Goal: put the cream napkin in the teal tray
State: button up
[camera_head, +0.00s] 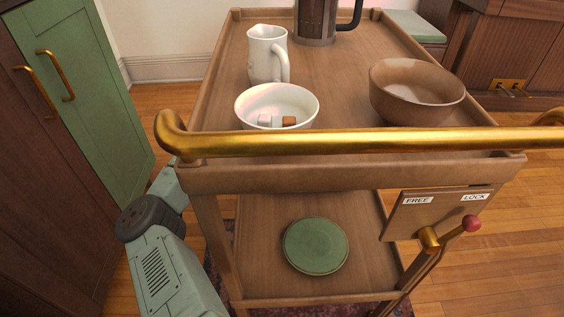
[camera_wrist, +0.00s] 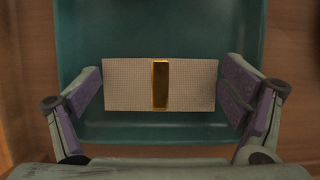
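The cream napkin (camera_wrist: 130,84), a flat rectangle with a gold band (camera_wrist: 160,84) around its middle, is between the two purple-padded fingers of my gripper (camera_wrist: 160,88) in the wrist view. The gap between napkin and tray floor is hard to judge. The head view shows neither napkin nor tray, and my gripper is hidden there behind the cart.
The wooden cart (camera_head: 335,75) has a gold rail (camera_head: 350,142) in front. Its top holds a white jug (camera_head: 263,55), white bowl (camera_head: 277,100), brown bowl (camera_head: 415,92) and a dark press (camera_head: 316,20). A green plate (camera_head: 316,246) lies on the lower shelf (camera_head: 262,215). A lever (camera_head: 450,232) sits right.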

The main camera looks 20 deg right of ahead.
jog(key=shift+o, duration=0.8)
jog(key=shift+r, duration=0.15)
jog(key=p+v, duration=0.2)
jog(key=v, duration=0.5)
jog(key=shift+a+r, duration=0.1)
jog(key=shift+r, duration=0.2)
